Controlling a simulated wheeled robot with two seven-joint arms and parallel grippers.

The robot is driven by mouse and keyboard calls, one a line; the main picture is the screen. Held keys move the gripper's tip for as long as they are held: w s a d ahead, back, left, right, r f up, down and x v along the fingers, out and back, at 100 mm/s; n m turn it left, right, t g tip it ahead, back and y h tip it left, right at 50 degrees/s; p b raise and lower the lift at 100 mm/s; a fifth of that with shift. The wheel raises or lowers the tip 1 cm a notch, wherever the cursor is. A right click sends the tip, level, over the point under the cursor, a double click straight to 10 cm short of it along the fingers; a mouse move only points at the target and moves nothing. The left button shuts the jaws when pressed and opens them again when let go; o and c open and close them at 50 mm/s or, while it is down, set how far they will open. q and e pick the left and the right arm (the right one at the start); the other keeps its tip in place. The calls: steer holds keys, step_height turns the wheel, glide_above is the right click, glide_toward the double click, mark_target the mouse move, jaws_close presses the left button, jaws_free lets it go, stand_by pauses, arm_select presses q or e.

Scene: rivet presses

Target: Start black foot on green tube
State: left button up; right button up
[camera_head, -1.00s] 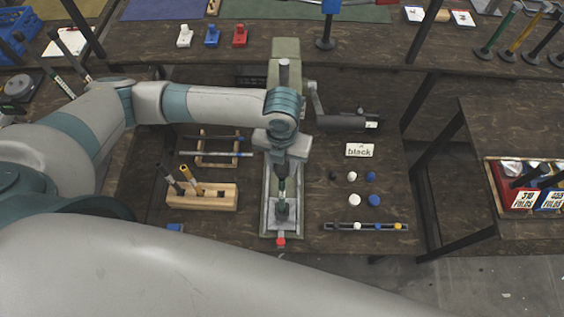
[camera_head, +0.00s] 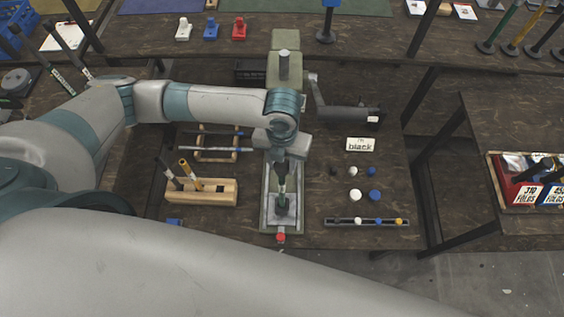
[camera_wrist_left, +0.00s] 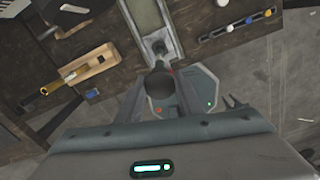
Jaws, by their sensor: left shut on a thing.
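My left gripper (camera_head: 281,170) points down over the press bed (camera_head: 268,205) in the head view. It is shut on the green tube (camera_head: 282,188), which stands roughly upright over the middle of the bed. In the left wrist view the dark round end of the tube (camera_wrist_left: 160,85) shows between the two fingers. The tube's lower end is dark in the head view; I cannot tell whether a black foot is on it or under it. A small black piece (camera_head: 334,171) lies right of the press, below the sign reading "black" (camera_head: 360,144). My right gripper is not in view.
Left of the press is a wooden block (camera_head: 222,192) holding a black and a yellow tube, with a rack (camera_head: 215,157) behind. To the right are white and blue knobs (camera_head: 374,195), a rail of coloured pieces (camera_head: 385,222), and the press lever (camera_head: 345,114).

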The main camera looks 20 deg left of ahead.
arm_select(q)
steer(key=shift+p, duration=0.95)
stand_by(1.5)
steer(key=shift+f+b, duration=0.6)
steer(key=shift+f, duration=0.55)
stand_by(0.3)
steer(key=o, duration=1.1)
steer(key=shift+r, duration=0.15)
steer(key=shift+r+b, duration=0.35)
steer(key=shift+r, duration=0.2)
step_height(320, 180, up, 5)
steer(key=shift+r+b, duration=0.15)
steer(key=shift+b, duration=0.75)
steer(key=shift+r, duration=0.45)
